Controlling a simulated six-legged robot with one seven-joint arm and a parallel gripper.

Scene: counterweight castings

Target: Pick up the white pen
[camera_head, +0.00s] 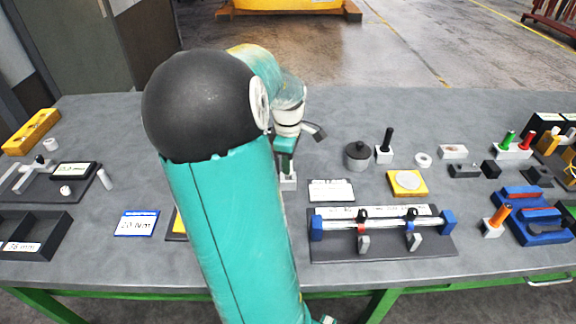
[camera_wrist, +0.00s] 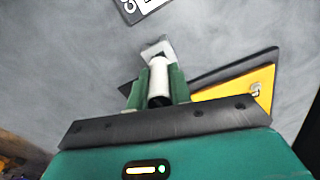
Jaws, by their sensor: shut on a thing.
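The white pen (camera_wrist: 159,76) has a white barrel and a black end, and shows in the wrist view between the two green fingers. My gripper (camera_wrist: 158,92) is shut on it. A pale block (camera_wrist: 154,48) lies just past the pen's far end; I cannot tell whether the pen sits in it or is clear of it. In the head view my gripper (camera_head: 287,162) points down over a small white block (camera_head: 288,183) behind my arm, and the pen itself is hidden there.
A rail fixture (camera_head: 430,245) is at the front. A yellow item (camera_wrist: 262,88) lies close beside my gripper. Bare grey table (camera_head: 330,115) lies behind.

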